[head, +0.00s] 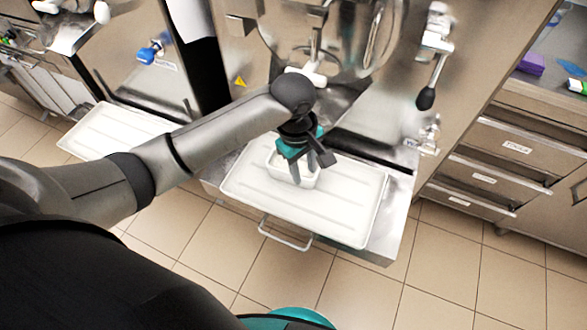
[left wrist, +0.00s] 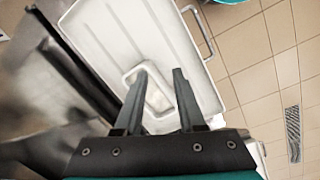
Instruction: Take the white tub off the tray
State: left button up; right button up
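The white tub (head: 281,174) is on the white tray (head: 345,220) below the machine's front, and looks upright and open-topped. In the left wrist view, the tub (left wrist: 160,104) shows beyond and between the fingers, on the tray (left wrist: 110,38). My left gripper (head: 312,170) points down over the tub with its fingers apart; it also shows in the left wrist view (left wrist: 157,73). In the head view one finger overlaps the tub's opening and the other is by its right side. I cannot tell whether either touches it. My right gripper is out of view.
The steel machine (head: 240,60) rises behind the tray, with a black-knobbed lever (head: 426,98) at right. A handle bar (head: 285,238) sticks out below the tray. Another white tray (head: 115,130) lies left. Drawers (head: 515,147) stand right. Tiled floor is clear in front.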

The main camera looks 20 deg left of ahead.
aim_at(288, 173)
pick_arm(q)
jog(key=w+a+r+n+y, duration=0.1)
jog(key=w+a+r+n, duration=0.25)
jog(key=a+n, duration=0.25)
jog(key=shift+g, duration=0.3)
jog(key=f+b, duration=0.1)
jog(key=f, duration=0.2)
jog(key=f+b, duration=0.2)
jog(key=f, duration=0.2)
jog(key=f+b, duration=0.1)
jog(key=f, duration=0.3)
jog(key=shift+w+d+f, duration=0.25)
jog(key=shift+w, duration=0.1)
notch_tip(288, 173, down, 4)
jog(key=shift+w+r+b, duration=0.1)
jog(key=shift+r+b, duration=0.15)
jog(key=shift+b, duration=0.85)
jog(key=shift+d+f, duration=0.1)
jog(key=shift+f, duration=0.35)
grip_shut()
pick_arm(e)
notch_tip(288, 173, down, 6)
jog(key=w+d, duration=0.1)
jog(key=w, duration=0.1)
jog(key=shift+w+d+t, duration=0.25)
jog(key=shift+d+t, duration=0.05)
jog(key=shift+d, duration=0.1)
